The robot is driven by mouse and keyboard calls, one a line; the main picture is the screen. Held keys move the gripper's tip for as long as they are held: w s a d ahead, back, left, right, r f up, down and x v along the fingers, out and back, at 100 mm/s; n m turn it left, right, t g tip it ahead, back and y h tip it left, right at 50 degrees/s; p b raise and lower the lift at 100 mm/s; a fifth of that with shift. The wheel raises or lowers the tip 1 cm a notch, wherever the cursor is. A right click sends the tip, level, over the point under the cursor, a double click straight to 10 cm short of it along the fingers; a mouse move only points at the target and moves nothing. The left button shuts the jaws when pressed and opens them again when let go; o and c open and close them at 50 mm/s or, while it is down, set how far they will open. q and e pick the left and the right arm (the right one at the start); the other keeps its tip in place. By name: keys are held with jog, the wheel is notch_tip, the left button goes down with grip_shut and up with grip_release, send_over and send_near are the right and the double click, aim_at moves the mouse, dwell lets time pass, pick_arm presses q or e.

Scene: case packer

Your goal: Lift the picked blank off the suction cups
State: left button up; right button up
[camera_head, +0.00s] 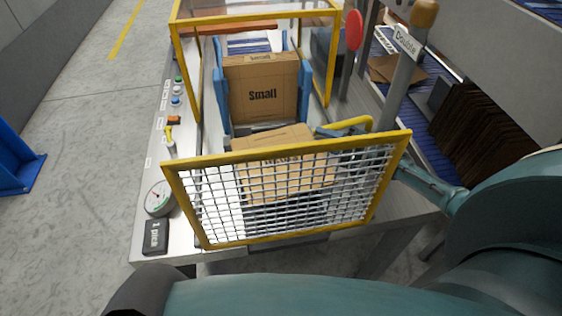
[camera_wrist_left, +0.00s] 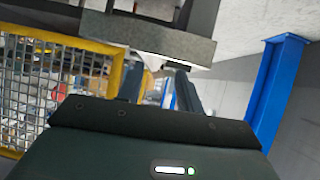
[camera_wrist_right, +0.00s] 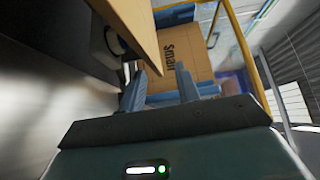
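A brown cardboard blank (camera_head: 272,138) is behind the mesh guard in the head view, partly hidden by it. In the right wrist view the blank (camera_wrist_right: 134,22) slants in from the top, with a dark round part like a suction cup (camera_wrist_right: 106,42) against its left face. My right gripper (camera_head: 319,131) is at the blank's right edge behind the guard. In its wrist view its fingers (camera_wrist_right: 158,82) are apart, with the blank's lower corner at the gap between them; contact is not clear. My left gripper (camera_wrist_left: 159,80) is open and empty beside the machine.
The yellow-framed mesh guard (camera_head: 404,142) stands in front. A carton marked Small (camera_head: 262,97) sits between blue guides farther back. A control strip with buttons and a gauge (camera_head: 158,197) runs along the left. Dark stacked blanks (camera_head: 490,130) stand right.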

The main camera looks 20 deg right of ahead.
aim_at(313, 138)
jog(key=b+x, duration=0.1)
jog(key=x, duration=0.1)
jog(key=f+b+x, duration=0.1)
jog(key=x, duration=0.1)
jog(key=shift+w+a, duration=0.1)
jog(key=shift+a, duration=0.25)
jog(key=shift+w+a+r+b, duration=0.15)
jog(key=shift+w+a+b, duration=0.1)
jog(key=shift+b, duration=0.05)
grip_shut()
